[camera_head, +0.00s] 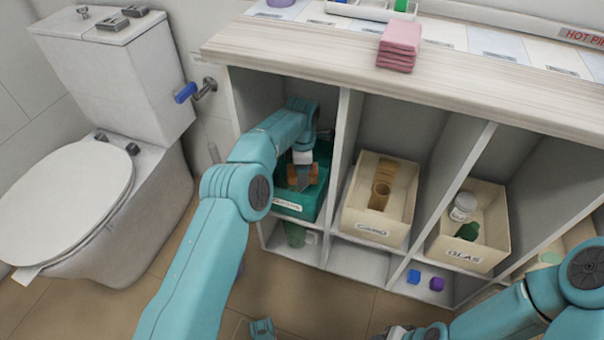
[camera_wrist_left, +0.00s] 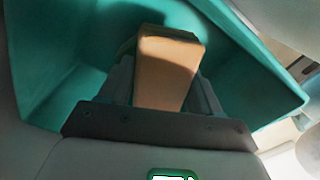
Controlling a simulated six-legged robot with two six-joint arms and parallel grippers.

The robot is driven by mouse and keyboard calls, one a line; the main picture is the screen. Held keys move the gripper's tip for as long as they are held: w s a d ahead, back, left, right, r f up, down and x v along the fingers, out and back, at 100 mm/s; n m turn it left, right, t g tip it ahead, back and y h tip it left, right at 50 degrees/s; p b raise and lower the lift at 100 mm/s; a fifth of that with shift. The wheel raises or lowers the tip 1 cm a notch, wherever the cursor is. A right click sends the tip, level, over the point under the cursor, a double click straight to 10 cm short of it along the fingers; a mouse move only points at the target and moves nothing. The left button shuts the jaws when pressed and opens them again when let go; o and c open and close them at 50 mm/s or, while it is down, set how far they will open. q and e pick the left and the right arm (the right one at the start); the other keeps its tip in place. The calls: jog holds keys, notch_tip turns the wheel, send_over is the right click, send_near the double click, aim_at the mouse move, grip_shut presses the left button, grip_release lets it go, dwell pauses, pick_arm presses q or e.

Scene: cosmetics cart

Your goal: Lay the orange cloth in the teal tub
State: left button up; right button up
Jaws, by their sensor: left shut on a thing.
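The teal tub (camera_head: 312,205) sits in the left cubby of the shelf, with a white label on its front. My left gripper (camera_head: 303,182) reaches into it from above. It is shut on the orange cloth (camera_head: 293,175), which shows at both sides of the fingers. In the left wrist view the cloth (camera_wrist_left: 168,70) stands between the fingers, with the tub's walls (camera_wrist_left: 55,65) around it. Whether the cloth touches the tub floor cannot be told. My right gripper (camera_head: 398,332) is at the bottom edge, mostly cut off.
A beige bin (camera_head: 372,234) with brown items and another beige bin (camera_head: 464,256) with a white jar (camera_head: 463,206) stand in the cubbies to the right. Dividers flank my left arm. A folded pink cloth stack (camera_head: 399,45) lies on the top. A toilet (camera_head: 75,200) stands at left.

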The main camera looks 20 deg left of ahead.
pick_arm(q)
jog(key=shift+r, duration=0.15)
jog(key=shift+f, duration=0.65)
jog(key=o, duration=1.1)
jog(key=shift+o, duration=0.2)
jog(key=shift+r, duration=0.1)
notch_tip(320, 180, up, 13)
jog(key=p, duration=0.5)
jog(key=shift+p, duration=0.4)
